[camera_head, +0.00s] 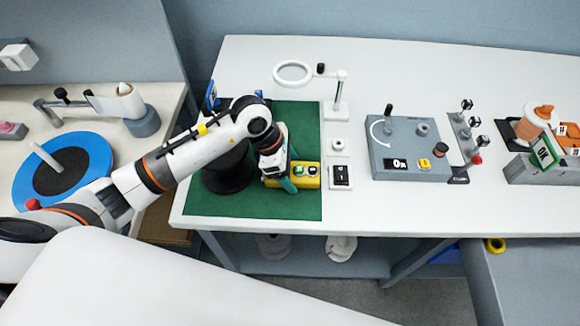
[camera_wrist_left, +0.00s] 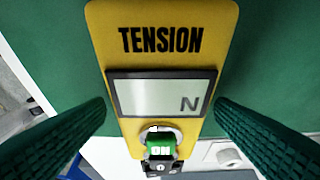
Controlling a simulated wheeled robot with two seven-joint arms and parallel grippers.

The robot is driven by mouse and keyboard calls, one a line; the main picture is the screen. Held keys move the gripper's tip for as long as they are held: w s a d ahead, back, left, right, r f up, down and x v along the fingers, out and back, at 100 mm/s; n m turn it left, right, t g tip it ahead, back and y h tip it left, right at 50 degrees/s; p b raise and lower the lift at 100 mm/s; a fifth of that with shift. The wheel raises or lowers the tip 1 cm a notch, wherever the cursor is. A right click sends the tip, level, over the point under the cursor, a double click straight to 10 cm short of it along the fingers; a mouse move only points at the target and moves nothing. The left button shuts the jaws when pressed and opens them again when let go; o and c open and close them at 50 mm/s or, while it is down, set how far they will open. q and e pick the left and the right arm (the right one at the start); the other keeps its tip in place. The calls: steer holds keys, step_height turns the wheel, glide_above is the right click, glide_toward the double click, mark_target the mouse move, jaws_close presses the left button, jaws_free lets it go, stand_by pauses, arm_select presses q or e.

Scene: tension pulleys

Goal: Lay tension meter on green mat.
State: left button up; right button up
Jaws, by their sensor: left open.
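The yellow tension meter (camera_head: 312,181) lies on the green mat (camera_head: 245,205) in the head view, near the mat's right side. In the left wrist view the tension meter (camera_wrist_left: 190,42) is seen from close above, with the word TENSION, a grey display showing N and a green ON switch. My left gripper (camera_head: 289,184) is over the meter. Its two green ribbed fingers (camera_wrist_left: 160,130) stand open, one on each side of the meter, with visible gaps to it. The arm and gripper hide part of the meter in the head view. My right gripper is not in view.
A black round object (camera_head: 228,175) stands on the mat left of the meter, partly behind my arm. A ring magnifier stand (camera_head: 338,108) and a black switch (camera_head: 341,176) are just right of the mat. A grey control box (camera_head: 405,150) stands further right. The front-left mat area is clear.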

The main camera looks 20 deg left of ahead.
arm_select(q)
steer(key=shift+r, duration=0.15)
steer(key=shift+a+r, duration=0.15)
steer(key=shift+r, duration=0.1)
steer(key=b+v, duration=0.3)
steer(key=v, duration=0.8)
steer(key=shift+s+a+r, duration=0.1)
steer(key=shift+s, duration=0.05)
